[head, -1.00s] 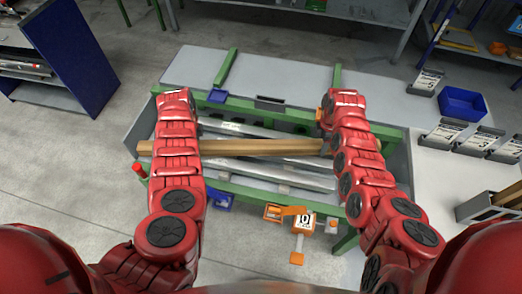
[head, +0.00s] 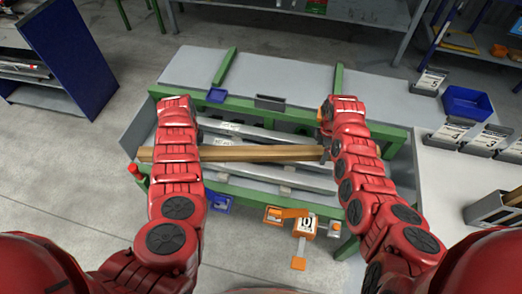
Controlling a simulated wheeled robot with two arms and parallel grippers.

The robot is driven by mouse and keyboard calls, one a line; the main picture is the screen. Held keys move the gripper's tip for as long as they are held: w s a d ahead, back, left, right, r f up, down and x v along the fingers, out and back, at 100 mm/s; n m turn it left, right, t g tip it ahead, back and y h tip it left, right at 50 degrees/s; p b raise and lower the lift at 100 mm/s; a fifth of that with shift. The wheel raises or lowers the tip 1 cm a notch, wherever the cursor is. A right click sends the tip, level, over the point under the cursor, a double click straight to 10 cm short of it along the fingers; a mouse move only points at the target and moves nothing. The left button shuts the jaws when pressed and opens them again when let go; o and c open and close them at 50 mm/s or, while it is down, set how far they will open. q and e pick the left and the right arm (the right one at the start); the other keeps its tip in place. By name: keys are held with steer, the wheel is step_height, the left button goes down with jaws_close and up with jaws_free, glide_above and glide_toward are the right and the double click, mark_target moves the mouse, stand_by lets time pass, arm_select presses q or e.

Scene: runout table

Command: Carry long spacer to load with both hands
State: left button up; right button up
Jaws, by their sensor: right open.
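The long spacer, a brown wooden beam (head: 260,153), lies crosswise over the runout table's green frame (head: 260,198). Its left part passes under my left arm and sticks out beyond it; its right end is by my right arm. The load, several grey metal bars (head: 270,177), lies in the table under and beside the beam. I cannot tell whether the beam touches the bars. My right gripper (head: 325,132) is open near the beam's right end, partly hidden by its arm. My left gripper is hidden under my left arm.
A grey top (head: 290,75) with green uprights is behind the frame. An orange device (head: 305,226) hangs at the front. A white bench with number cards (head: 484,138) and a blue bin (head: 467,102) is at the right. A blue rack (head: 70,55) stands at the left; floor there is clear.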

arm_select(q)
step_height(320, 180, up, 12)
arm_select(e)
step_height(320, 180, up, 12)
stand_by(0.9)
stand_by(0.5)
